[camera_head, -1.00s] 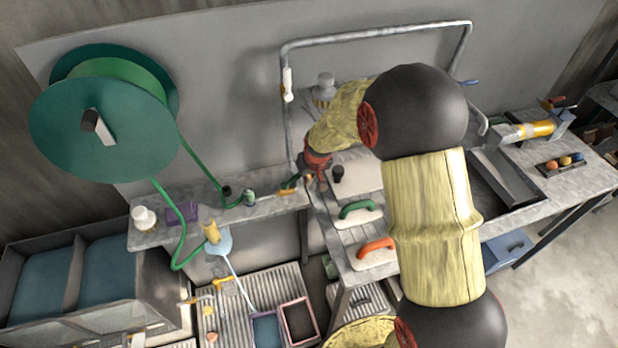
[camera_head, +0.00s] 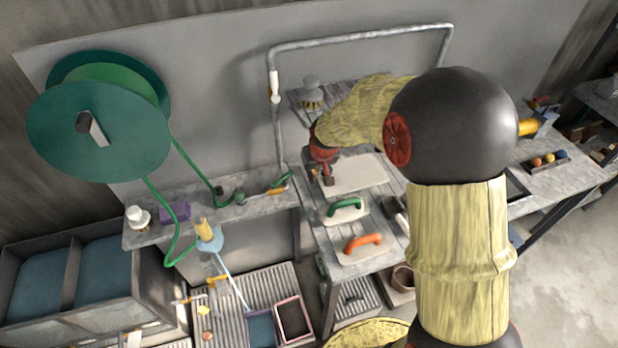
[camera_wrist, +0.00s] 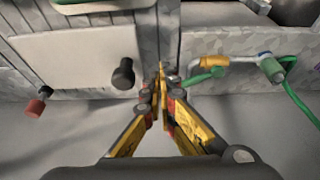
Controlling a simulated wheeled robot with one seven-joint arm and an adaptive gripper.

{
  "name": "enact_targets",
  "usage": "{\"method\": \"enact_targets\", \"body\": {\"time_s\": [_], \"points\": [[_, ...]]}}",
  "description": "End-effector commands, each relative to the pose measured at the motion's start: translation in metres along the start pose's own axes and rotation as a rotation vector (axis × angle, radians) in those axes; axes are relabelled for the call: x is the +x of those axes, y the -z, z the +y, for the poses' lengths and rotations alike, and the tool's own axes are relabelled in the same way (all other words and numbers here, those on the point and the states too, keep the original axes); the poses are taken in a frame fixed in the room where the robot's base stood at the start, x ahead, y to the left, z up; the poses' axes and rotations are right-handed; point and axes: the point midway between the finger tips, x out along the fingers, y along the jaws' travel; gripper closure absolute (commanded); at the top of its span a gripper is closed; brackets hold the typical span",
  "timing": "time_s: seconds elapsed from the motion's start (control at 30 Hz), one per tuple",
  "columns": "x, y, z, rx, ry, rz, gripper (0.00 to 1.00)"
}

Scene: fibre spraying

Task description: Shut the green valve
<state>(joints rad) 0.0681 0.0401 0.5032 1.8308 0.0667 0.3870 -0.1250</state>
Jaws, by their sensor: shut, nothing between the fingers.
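The green valve (camera_head: 284,181) shows as a green lever on an orange-yellow fitting at the right end of the hose shelf. In the wrist view the green lever (camera_wrist: 203,73) lies right of my fingertips, beside its yellow pipe (camera_wrist: 216,61). My gripper (camera_head: 327,181) is right of the valve, at the left edge of the work table. In the wrist view my gripper (camera_wrist: 160,82) is shut and empty, its fingertips apart from the lever. A green hose (camera_head: 214,192) runs from the shelf to the reel. The lever's exact angle is hard to tell.
A black knob (camera_wrist: 123,74) stands close left of my fingers on a pale board (camera_wrist: 75,60). Trowels with a green handle (camera_head: 346,207) and an orange handle (camera_head: 363,243) lie on the table. An upright grey pipe (camera_head: 276,130) rises behind the valve.

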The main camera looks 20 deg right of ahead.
Motion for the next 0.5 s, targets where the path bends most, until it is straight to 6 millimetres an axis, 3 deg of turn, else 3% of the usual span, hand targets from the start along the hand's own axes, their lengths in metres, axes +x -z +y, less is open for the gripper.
{"method": "enact_targets", "body": {"time_s": [0.2, 0.5], "points": [[-0.022, 0.000, 0.003, -0.001, 0.000, -0.002, 1.00], [-0.024, 0.000, 0.004, -0.001, 0.001, -0.002, 1.00]]}}
